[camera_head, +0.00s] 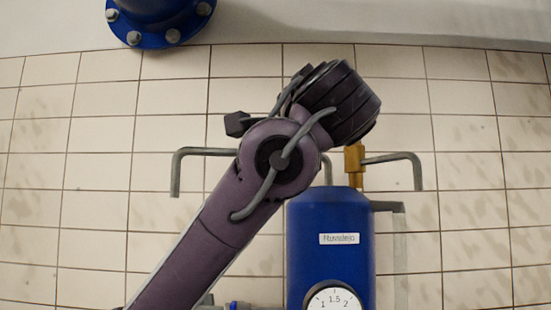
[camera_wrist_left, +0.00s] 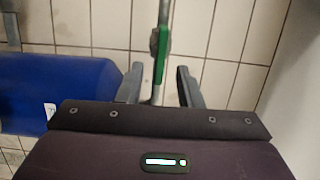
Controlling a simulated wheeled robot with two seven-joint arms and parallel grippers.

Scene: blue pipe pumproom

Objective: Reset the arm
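My purple left arm (camera_head: 215,225) comes in from the lower left in the head view and bends at a dark joint in front of the tiled wall. Its gripper does not show there. In the left wrist view my left gripper (camera_wrist_left: 158,84) has its two grey fingers apart. A green lever (camera_wrist_left: 162,54) on a thin grey pipe (camera_wrist_left: 155,92) shows between and beyond the fingers. I cannot tell whether a finger touches it, and nothing is clamped. My right gripper is in neither view.
A blue tank (camera_head: 330,235) with a white label and a dial gauge (camera_head: 333,298) stands right of my arm. Grey bent pipes (camera_head: 405,158) and a brass fitting (camera_head: 354,165) are above it. A blue flange (camera_head: 160,22) is at the top left. A blue cylinder (camera_wrist_left: 60,85) lies left of the fingers.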

